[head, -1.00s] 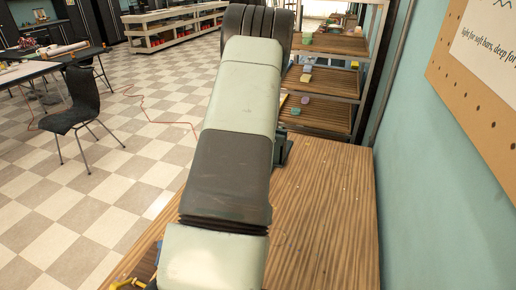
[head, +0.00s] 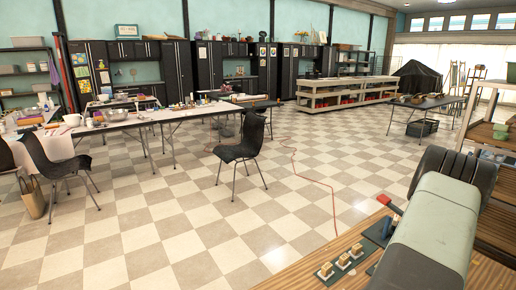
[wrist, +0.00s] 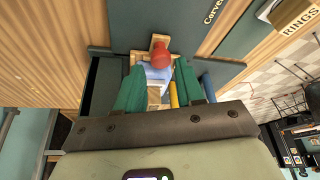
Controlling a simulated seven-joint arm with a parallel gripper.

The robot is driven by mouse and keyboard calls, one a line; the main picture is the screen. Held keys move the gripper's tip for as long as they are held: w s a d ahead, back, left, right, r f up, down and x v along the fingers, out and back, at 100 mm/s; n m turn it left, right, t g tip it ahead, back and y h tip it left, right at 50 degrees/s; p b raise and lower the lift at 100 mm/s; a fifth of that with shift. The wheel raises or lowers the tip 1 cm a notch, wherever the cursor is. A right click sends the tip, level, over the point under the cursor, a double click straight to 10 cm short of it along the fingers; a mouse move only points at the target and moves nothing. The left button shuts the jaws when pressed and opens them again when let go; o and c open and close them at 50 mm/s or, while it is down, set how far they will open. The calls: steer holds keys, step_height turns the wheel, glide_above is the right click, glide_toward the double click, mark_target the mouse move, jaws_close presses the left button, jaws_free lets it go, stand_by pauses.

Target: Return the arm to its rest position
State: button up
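My arm (head: 430,235) shows at the lower right of the head view, over the wooden bench; its gripper end is out of that picture. In the wrist view my gripper (wrist: 160,64) has two green fingers standing apart. Between and beyond them is a light wooden piece with a red knob (wrist: 161,57) and a pale blue part (wrist: 156,75). I see no clear grip on it. Whether a finger touches it is hard to tell.
Yellow and blue rods are beside the right finger. Small blocks on dark plates (head: 341,263) stand on the bench (head: 290,281). A chair (head: 241,152) stands on open floor.

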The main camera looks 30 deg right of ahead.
steer(key=shift+x, duration=1.15)
steer(key=shift+a, duration=1.7)
steer(key=shift+c, duration=0.4)
